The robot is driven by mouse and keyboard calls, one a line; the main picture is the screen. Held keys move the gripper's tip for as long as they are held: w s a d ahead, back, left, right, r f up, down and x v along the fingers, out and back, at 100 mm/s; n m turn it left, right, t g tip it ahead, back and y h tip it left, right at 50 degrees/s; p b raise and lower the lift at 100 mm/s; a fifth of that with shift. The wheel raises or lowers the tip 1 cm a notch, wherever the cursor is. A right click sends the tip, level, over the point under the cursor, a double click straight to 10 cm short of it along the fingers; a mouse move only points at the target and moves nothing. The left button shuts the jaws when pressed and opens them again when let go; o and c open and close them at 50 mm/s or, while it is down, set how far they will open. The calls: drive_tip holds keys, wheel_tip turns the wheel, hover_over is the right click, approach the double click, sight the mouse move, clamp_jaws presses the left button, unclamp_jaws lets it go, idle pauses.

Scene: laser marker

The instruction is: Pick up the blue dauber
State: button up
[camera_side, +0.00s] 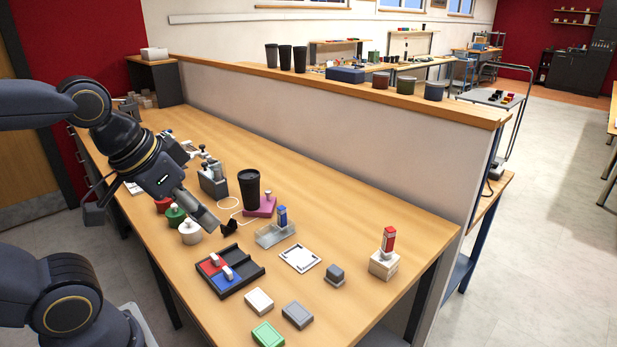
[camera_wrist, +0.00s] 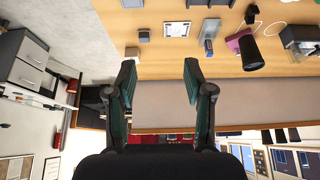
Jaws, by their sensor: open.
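A narrow upright blue piece (camera_side: 282,215), which looks like the blue dauber, stands at a clear shallow tray (camera_side: 268,238) in the middle of the bench. It also shows in the wrist view (camera_wrist: 208,46), right of the fingers and beyond them. My gripper (camera_side: 222,226) is open and empty in the side view, to the left of the blue piece and apart from it. The wrist view shows both fingers spread (camera_wrist: 160,70) with nothing between them. A similar red piece (camera_side: 389,239) stands on a white block (camera_side: 383,265) at the right.
A black cup (camera_side: 249,190) stands beside a magenta block (camera_side: 266,208) behind the clear tray. A black tray (camera_side: 244,283) with red and blue compartments lies in front. Round red, green and white containers (camera_side: 190,233) stand beside my gripper. A partition (camera_side: 330,140) closes the bench's back.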

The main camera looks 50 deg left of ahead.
drive_tip(key=w+d+r+m+t, duration=0.2)
drive_tip(key=w+r+m, duration=0.15)
drive_tip(key=w, duration=0.35)
drive_tip(key=n+g, duration=0.1)
drive_tip(key=n, duration=0.3)
hover_over(280, 208)
drive_tip(key=s, duration=0.8)
wheel_tip(280, 208, down, 13)
drive_tip(key=shift+m, duration=0.25)
drive_tip(key=x, duration=0.9)
drive_tip(key=shift+d+f, duration=0.15)
drive_tip(key=shift+f, duration=0.2)
drive_tip(key=shift+a+x, duration=0.2)
drive_tip(key=shift+x, duration=2.95)
drive_tip(key=shift+w+r, duration=0.1)
drive_tip(key=shift+w, duration=0.05)
